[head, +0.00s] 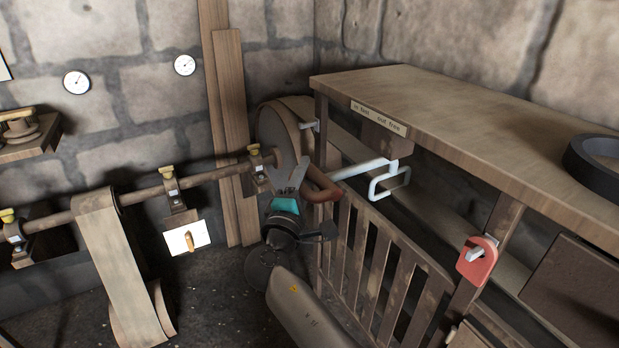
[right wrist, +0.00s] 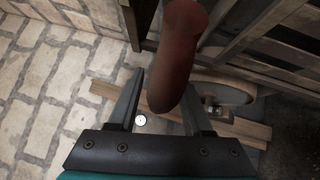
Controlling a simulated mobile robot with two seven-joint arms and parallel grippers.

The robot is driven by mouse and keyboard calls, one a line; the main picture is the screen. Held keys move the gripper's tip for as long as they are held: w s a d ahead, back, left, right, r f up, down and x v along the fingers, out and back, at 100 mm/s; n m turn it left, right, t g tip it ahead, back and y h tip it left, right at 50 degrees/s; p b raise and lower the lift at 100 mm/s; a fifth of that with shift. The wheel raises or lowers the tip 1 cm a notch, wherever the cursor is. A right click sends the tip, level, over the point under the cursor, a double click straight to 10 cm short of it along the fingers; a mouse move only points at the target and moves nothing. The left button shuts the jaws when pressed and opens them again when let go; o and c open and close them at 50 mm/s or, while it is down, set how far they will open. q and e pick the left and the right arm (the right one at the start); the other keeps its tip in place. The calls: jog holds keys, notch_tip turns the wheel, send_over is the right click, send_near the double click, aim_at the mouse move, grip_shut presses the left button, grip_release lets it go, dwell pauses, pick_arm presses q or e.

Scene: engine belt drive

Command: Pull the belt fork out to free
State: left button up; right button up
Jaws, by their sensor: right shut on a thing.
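The belt fork is a pale metal bar (head: 365,169) with a squared loop (head: 390,183) at its right end, set below the table edge. A curved red-brown handle (head: 323,187) is at its left end. My right gripper (head: 292,178) is at this handle, above the slatted guard. In the right wrist view the handle (right wrist: 178,55) passes between the two fingers, and my right gripper (right wrist: 163,95) is shut on it. A label (head: 378,117) above the bar seems to read "in fast, out free". My left gripper is not in view.
A wooden table (head: 450,95) overhangs the fork on the right. The slatted guard (head: 375,255) stands below it. A large pulley (head: 275,130) and a shaft (head: 140,195) with a flat belt (head: 120,255) are left. A red plate (head: 478,262) hangs on a post.

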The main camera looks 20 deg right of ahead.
jog(key=shift+o, duration=1.1)
jog(key=shift+a+r, duration=0.3)
jog(key=shift+f, duration=0.1)
jog(key=shift+d+f, duration=0.1)
jog(key=shift+d, duration=0.05)
jog(key=shift+s, duration=0.1)
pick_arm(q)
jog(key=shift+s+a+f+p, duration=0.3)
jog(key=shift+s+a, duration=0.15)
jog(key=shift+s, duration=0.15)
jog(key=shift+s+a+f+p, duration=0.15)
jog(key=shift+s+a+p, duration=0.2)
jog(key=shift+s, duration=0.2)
pick_arm(e)
jog(key=v, duration=1.5)
